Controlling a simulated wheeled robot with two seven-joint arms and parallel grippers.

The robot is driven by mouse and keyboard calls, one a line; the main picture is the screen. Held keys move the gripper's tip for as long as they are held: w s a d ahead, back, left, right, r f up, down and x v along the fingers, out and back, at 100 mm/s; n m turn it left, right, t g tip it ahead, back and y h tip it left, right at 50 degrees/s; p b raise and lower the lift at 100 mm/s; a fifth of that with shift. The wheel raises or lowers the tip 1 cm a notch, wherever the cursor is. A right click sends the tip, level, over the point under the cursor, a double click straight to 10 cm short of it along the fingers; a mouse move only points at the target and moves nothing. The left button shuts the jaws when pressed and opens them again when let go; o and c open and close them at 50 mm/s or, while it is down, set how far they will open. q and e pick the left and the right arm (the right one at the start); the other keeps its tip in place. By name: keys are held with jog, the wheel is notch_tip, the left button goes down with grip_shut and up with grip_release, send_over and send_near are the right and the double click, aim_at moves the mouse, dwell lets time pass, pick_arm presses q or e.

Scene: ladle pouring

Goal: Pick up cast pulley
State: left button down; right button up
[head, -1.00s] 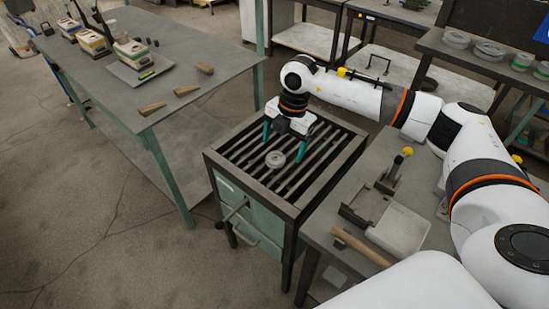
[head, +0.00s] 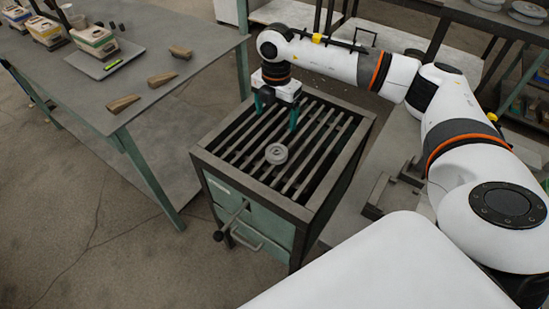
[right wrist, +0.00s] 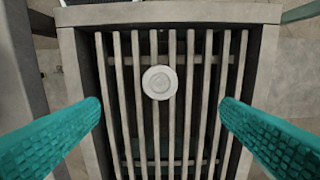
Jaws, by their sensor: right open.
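The cast pulley (head: 276,153) is a small grey round disc with a raised hub. It lies flat on the slatted grate (head: 239,157) of a green-sided stand. It also shows in the right wrist view (right wrist: 160,82), slightly above the middle and between the fingers in the picture. My right gripper (head: 276,117) is open and empty, with teal fingers, above the far part of the grate. In the right wrist view the fingers (right wrist: 162,106) are wide apart on either side, not touching the pulley. My left gripper is not in view.
A grey workbench (head: 150,60) with wooden wedges (head: 124,103) and boxes stands at the left. A lower grey table is right of the stand, partly hidden by my arm. Shelves with round parts (head: 529,12) are at the back right. The grate around the pulley is clear.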

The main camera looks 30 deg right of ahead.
notch_tip(320, 180, down, 3)
jog(key=b, duration=0.2)
jog(key=p, duration=0.2)
send_over(277, 151)
jog(key=f, duration=0.6)
jog(key=shift+a, duration=0.25)
notch_tip(277, 151, down, 5)
jog(key=shift+d+r+p, duration=0.15)
jog(key=shift+p, duration=0.45)
jog(key=shift+f, duration=0.45)
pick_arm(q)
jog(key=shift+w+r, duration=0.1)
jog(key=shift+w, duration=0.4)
pick_arm(e)
jog(key=c, duration=1.2)
